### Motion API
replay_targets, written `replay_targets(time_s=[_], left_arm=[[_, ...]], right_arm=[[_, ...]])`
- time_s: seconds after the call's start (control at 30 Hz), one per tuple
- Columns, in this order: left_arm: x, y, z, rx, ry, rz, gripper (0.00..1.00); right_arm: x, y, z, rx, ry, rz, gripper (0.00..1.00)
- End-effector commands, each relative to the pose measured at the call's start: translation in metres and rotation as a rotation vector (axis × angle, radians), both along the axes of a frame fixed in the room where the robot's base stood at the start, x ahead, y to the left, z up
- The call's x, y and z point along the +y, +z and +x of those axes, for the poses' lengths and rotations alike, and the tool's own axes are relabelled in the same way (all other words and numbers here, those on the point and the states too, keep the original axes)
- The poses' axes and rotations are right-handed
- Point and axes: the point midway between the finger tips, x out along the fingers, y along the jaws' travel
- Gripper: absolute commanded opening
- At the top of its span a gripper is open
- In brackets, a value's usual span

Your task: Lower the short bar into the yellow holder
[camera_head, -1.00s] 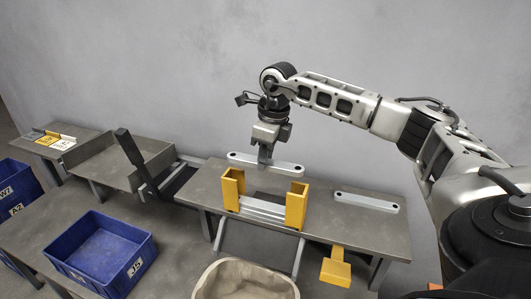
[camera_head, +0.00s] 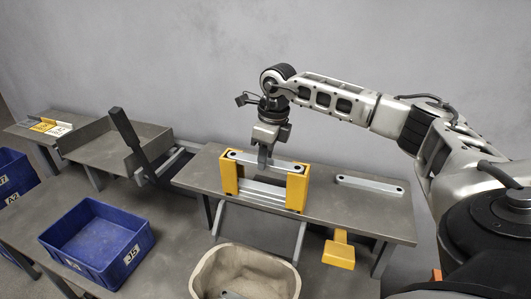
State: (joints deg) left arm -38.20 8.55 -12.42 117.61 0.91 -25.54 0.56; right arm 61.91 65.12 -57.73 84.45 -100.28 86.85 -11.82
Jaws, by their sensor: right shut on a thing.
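The short bar (camera_head: 285,164) is light grey with rounded ends and a hole near each end. My right gripper (camera_head: 264,158) points down and is shut on it near its middle. The bar is roughly level, with its ends at the tops of the two posts of the yellow holder (camera_head: 297,191). I cannot tell whether it touches the posts. The holder stands on the grey table, and paler grey bars (camera_head: 262,193) span low between its posts. My left gripper is not in view.
Another grey bar (camera_head: 370,184) lies on the table (camera_head: 345,210) right of the holder. A yellow block (camera_head: 339,251) sits at the table's front. A beige bin (camera_head: 210,270) and a blue crate (camera_head: 75,262) are in front. A black upright lever (camera_head: 125,132) stands left.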

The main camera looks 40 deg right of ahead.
Motion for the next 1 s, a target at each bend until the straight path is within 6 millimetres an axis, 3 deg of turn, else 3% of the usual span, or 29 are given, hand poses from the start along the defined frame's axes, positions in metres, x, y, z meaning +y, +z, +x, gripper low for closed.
replay_targets(time_s=[0.5,1.0], left_arm=[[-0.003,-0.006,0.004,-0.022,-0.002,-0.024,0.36],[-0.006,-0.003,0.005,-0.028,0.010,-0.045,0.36]], right_arm=[[0.000,-0.030,0.000,-0.002,0.000,0.001,0.00],[0.000,-0.035,0.001,-0.002,0.001,0.001,0.00]])
